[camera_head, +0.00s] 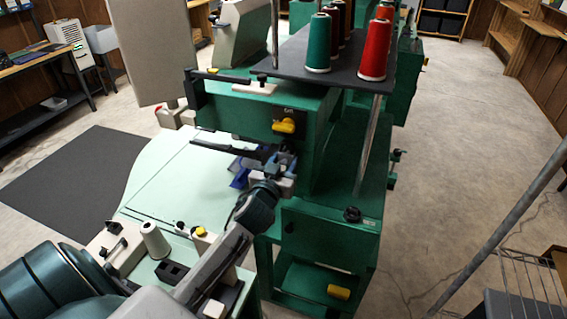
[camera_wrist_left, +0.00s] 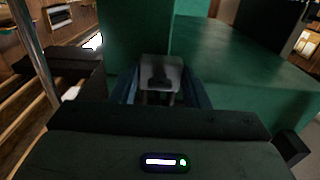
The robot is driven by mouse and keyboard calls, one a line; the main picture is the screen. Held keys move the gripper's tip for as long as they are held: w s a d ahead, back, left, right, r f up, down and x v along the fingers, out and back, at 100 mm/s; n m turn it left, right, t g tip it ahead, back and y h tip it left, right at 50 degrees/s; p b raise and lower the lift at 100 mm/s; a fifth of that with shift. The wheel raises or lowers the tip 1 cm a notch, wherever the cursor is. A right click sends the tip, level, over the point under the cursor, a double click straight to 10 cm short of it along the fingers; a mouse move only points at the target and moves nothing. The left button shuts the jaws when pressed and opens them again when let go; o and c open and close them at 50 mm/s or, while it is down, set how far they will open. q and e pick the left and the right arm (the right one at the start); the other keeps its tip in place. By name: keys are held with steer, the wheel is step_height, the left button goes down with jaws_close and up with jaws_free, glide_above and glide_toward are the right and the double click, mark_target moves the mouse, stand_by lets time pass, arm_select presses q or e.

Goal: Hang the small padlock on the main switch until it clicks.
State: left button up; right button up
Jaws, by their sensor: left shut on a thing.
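My left gripper (camera_head: 284,172) is beside the green machine's front, under its head; it also shows in the left wrist view (camera_wrist_left: 161,88). Its blue fingers are shut on a small grey block with a dark middle (camera_wrist_left: 160,72), which looks like the small padlock. In the head view the block is hard to separate from the gripper. A black round knob (camera_head: 352,214) sits on the green lower housing, right of and below the gripper. It may be the main switch; I cannot tell for sure. My right gripper is not in view.
A yellow knob (camera_head: 284,126) sticks out of the green machine head (camera_head: 235,105) above the gripper. A thread shelf (camera_head: 300,62) with green, brown and red cones stands over it. A pale green table (camera_head: 165,170) lies left. A thin metal post (camera_head: 369,145) rises near the knob. Floor at right is open.

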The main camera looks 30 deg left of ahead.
arm_select(q)
steer(key=shift+f, duration=0.15)
steer(key=o, duration=1.1)
steer(key=shift+c, duration=0.2)
steer(key=shift+s+f, duration=0.1)
steer(key=shift+s, duration=0.05)
steer(key=b+v, duration=0.4)
steer(key=v, duration=0.6)
steer(key=shift+s+b, duration=0.3)
